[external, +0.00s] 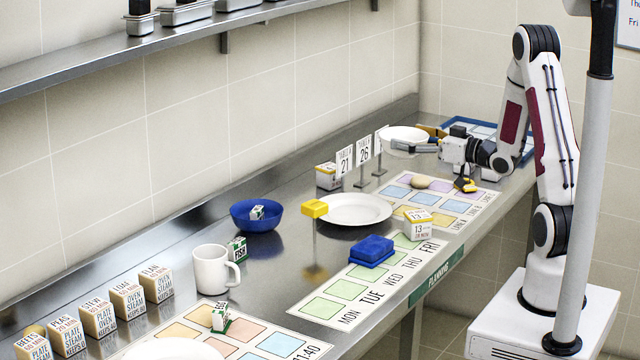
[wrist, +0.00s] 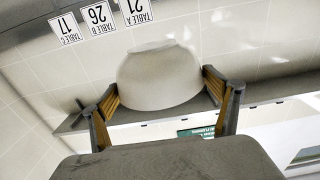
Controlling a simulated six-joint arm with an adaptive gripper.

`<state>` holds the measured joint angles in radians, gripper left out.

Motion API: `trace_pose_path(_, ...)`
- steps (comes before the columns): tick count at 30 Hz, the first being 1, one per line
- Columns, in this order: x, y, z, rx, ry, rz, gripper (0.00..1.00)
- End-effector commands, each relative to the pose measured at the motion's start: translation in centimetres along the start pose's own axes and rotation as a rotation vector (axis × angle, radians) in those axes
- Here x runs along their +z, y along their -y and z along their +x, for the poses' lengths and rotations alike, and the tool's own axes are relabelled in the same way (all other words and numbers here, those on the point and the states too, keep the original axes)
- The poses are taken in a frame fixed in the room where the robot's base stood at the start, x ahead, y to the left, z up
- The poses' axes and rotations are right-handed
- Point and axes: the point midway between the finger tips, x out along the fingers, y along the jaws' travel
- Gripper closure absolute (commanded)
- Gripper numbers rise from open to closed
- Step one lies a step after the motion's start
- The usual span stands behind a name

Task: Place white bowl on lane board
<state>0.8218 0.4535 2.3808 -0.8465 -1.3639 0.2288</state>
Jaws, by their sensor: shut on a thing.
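The white bowl (external: 403,136) is held near the back right of the counter, beside the table number signs. My gripper (external: 416,142) is shut on it; in the wrist view the bowl (wrist: 160,78) sits between both fingers (wrist: 168,100), which press its sides. The bowl looks raised off the counter, but the exact gap is hard to judge. The board with purple, blue and yellow squares (external: 463,211), apparently the lane board, lies flat below and in front of the gripper. Its lettering is too small to read surely. A small tan round item and a yellow-and-black item are on it.
Table signs (external: 362,152) stand left of the bowl. A white plate (external: 355,209), a yellow-topped stand (external: 314,208) and a labelled box (external: 418,226) are near the board's left side. A blue-framed tray (external: 460,124) lies behind my wrist. A blue bowl (external: 257,214) is farther left.

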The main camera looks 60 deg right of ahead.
Motion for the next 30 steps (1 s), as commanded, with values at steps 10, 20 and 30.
trace_pose_path(10, 0.9, -3.9, -4.5, 0.004, -0.001, 0.000, 0.39)
trace_pose_path(20, 1.5, -5.9, -7.8, 0.002, -0.001, 0.000, 0.39)
trace_pose_path(30, 4.0, -6.2, -8.6, -0.001, 0.000, 0.003, 0.39)
